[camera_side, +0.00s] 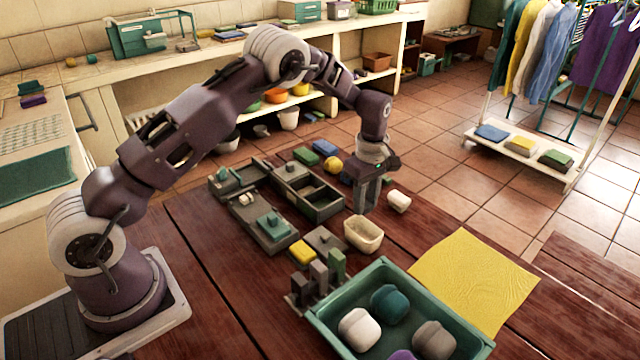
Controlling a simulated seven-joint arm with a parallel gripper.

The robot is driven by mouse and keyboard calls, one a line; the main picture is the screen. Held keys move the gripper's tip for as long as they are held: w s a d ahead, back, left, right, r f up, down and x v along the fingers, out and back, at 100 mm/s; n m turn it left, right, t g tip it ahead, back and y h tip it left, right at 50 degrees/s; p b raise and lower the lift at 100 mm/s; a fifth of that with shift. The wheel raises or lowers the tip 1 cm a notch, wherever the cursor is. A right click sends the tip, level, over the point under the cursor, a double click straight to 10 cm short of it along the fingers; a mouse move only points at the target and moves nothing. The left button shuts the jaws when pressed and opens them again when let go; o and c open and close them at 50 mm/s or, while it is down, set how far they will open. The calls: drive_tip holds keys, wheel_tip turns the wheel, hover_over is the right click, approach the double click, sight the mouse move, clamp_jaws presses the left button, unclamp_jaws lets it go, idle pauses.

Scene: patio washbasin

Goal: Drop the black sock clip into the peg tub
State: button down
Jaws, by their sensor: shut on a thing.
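My gripper (366,207) points down over the wooden table and is shut on a small dark thing, most likely the black sock clip. The thing is mostly hidden between the dark fingers, so its shape cannot be made out. A small cream, open-topped tub (363,236), which looks like the peg tub, stands on the table just below the fingertips. The fingertips appear at or just above its back rim; the exact gap cannot be told from this view.
A white cylinder (398,201) lies right of my gripper. Dark compartment boxes (318,203) stand to the left. A green tray (318,325) with rounded items is in front, beside a yellow cloth (475,281). A yellow ball (332,164) lies behind.

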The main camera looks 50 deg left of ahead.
sight(370, 222)
drive_tip(key=shift+w+d+f, duration=0.1)
drive_tip(key=shift+d+f, duration=0.1)
drive_tip(key=shift+d, duration=0.25)
drive_tip(key=shift+w+d+f, duration=0.1)
drive_tip(key=shift+d+f, duration=0.05)
drive_tip(key=shift+d, duration=0.3)
drive_tip(key=shift+f, duration=2.7)
drive_tip(key=c, duration=1)
unclamp_jaws()
